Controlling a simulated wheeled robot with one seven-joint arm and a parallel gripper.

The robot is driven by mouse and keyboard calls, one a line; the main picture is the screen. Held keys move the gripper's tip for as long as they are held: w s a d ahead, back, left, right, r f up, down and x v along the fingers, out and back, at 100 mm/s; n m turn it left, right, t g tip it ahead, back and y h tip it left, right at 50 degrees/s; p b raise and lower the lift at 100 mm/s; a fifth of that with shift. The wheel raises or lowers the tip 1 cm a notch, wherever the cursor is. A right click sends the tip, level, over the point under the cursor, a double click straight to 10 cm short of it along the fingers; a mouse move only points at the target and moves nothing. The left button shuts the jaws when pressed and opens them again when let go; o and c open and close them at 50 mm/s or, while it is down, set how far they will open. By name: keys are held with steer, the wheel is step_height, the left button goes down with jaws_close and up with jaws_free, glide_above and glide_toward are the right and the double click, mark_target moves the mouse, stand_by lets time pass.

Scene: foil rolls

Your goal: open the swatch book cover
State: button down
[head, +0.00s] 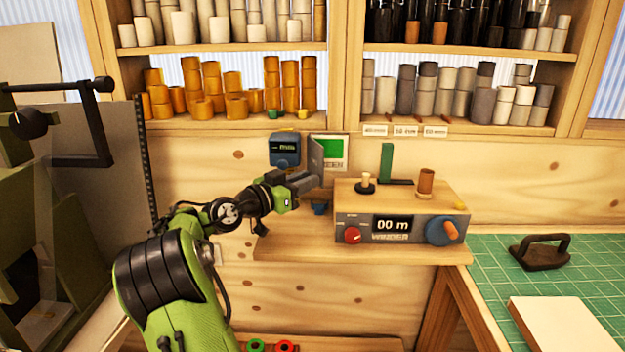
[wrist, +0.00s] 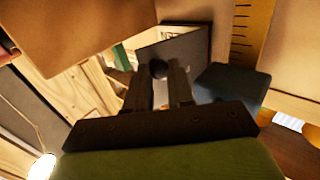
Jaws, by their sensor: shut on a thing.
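The swatch book hangs on the wooden wall, with a bright green page (head: 333,148) and a pale label strip below it. Its dark grey cover (head: 315,157) stands out from the wall at an angle, at the left of the green page. My gripper (head: 316,180) is at the lower part of the cover. In the wrist view my gripper's two fingers (wrist: 160,72) are close together on a dark round knob, in front of the grey cover (wrist: 190,48). The fingers partly hide the knob and the cover. A narrow green strip (wrist: 118,56) shows left of the cover.
A blue-grey device (head: 285,148) is on the wall just left of the cover. The winder box (head: 385,228) stands on a wooden shelf (head: 290,244) to the right of my gripper. Shelves of rolls are above. A green cutting mat (head: 490,288) lies at the right.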

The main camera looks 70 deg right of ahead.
steer(key=shift+w+a+m+g+y+p, duration=0.1)
steer(key=shift+w+m+g+y+p, duration=0.2)
steer(key=shift+w+m+g+p, duration=0.15)
steer(key=shift+g, duration=0.25)
steer(key=c, duration=1)
jaws_free()
steer(key=p+v, duration=0.1)
steer(key=v, duration=1.4)
steer(key=shift+w+a+r+p, duration=0.1)
steer(key=shift+a+p, duration=0.2)
steer(key=shift+a, duration=0.05)
